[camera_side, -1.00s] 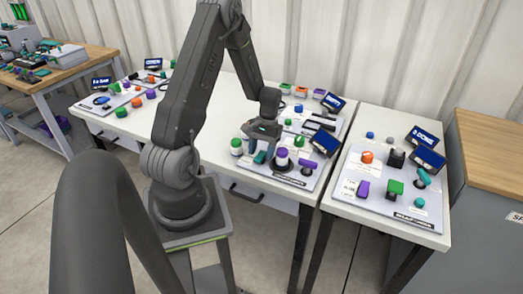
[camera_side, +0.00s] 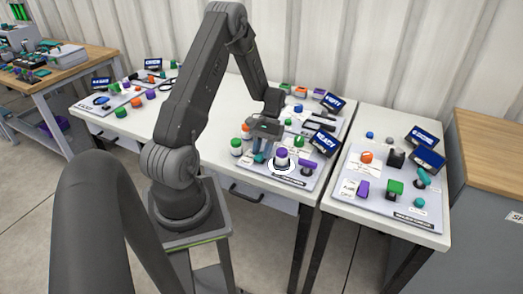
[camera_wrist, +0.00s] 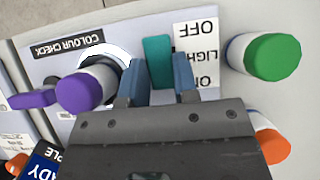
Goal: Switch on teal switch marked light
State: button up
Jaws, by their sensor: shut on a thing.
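The teal switch (camera_wrist: 157,58) stands on a grey panel, beside a white label (camera_wrist: 203,55) reading OFF, LIGHT and ON, upside down in the wrist view. OFF is at the top of that picture and ON is nearest my gripper body. My gripper (camera_wrist: 159,72) has one blue finger on each side of the switch and is shut on it. In the side view my gripper (camera_side: 262,150) reaches down to the panel, and its fingers mostly hide the switch. I cannot tell the switch's exact tilt.
A purple-topped knob (camera_wrist: 86,88) with a white ring stands left of the fingers. A READY display (camera_side: 324,142) stands behind the panel. A second table with controls (camera_side: 390,187) is at the right.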

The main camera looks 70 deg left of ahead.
dwell(0.3)
jog(key=o, duration=0.9)
jog(key=shift+w, duration=0.1)
jog(key=v, duration=1.3)
jog(key=shift+w+a+r, duration=0.2)
jog(key=shift+w+a, duration=0.1)
jog(key=shift+a, duration=0.05)
